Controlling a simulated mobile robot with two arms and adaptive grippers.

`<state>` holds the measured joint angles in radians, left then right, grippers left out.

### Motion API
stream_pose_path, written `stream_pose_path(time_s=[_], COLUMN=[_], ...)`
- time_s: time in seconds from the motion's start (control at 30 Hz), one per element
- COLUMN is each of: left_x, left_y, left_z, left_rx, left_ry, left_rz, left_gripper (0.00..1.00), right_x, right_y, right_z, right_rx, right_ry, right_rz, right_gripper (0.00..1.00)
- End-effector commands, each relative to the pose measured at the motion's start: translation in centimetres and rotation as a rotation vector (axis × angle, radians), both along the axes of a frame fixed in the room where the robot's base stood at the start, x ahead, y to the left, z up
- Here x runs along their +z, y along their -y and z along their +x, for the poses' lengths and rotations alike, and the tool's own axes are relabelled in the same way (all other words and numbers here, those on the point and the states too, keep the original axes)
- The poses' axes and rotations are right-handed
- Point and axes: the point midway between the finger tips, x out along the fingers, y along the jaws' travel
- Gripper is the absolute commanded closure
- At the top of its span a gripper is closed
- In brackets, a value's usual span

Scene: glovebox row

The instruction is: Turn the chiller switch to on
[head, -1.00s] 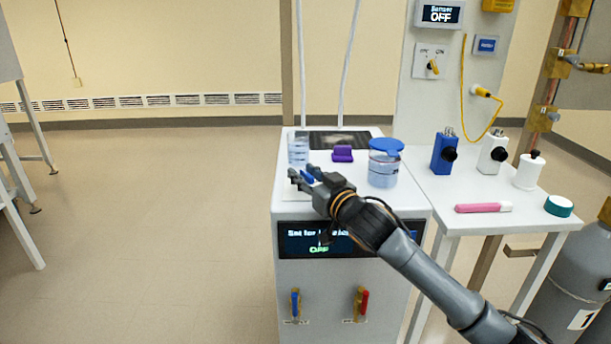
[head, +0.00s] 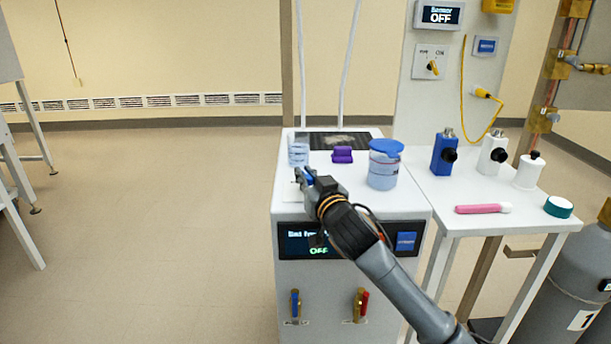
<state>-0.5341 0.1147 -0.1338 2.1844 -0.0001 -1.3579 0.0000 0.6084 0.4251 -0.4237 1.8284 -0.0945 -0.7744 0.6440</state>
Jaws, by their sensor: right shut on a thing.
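The chiller is a white cabinet (head: 350,290) whose dark front display (head: 292,241) reads OFF in green, partly hidden by my right arm. A small blue switch handle (head: 309,178) sits on a pale plate (head: 289,193) at the front left of its top. My right gripper (head: 303,179) reaches over the front edge from the lower right, and its fingers are shut on this blue handle. The fingers hide most of the handle and its markings, so its angle is hard to tell. My left gripper is not in view.
A clear beaker (head: 298,153), a purple block (head: 342,155) and a blue-lidded jar (head: 384,168) stand close around the gripper. Blue and red valves (head: 360,304) are on the chiller's front. A side table (head: 450,190) holds bottles and a pink pen. A wall panel display (head: 440,14) reads OFF.

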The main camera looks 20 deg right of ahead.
Motion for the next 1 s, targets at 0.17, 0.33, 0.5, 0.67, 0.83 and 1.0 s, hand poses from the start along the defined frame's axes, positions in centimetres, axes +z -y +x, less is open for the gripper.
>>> stream_pose_path(time_s=[0.17, 0.33, 0.5, 0.67, 0.83, 1.0], left_x=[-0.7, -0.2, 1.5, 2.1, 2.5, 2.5], left_y=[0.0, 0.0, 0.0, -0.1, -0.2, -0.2], left_z=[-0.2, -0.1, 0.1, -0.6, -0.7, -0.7], left_rx=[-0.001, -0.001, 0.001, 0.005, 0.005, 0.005], left_ry=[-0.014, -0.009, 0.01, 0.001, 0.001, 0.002], left_rz=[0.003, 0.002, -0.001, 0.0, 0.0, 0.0], left_gripper=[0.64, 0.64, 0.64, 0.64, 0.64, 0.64], right_x=[-0.2, -0.2, -0.2, -0.2, -0.1, -0.1], right_y=[-0.2, 0.0, 0.1, 0.2, 0.3, 0.3], right_z=[0.0, 0.0, 0.0, 0.0, 0.0, 0.0], right_rx=[-0.122, -0.226, -0.3, -0.338, -0.35, -0.35], right_ry=[-0.004, -0.003, -0.003, -0.003, -0.003, -0.003], right_rz=[0.008, 0.005, 0.003, 0.0, -0.001, -0.001], right_gripper=[1.0, 1.0, 1.0, 1.0, 1.0, 1.0])
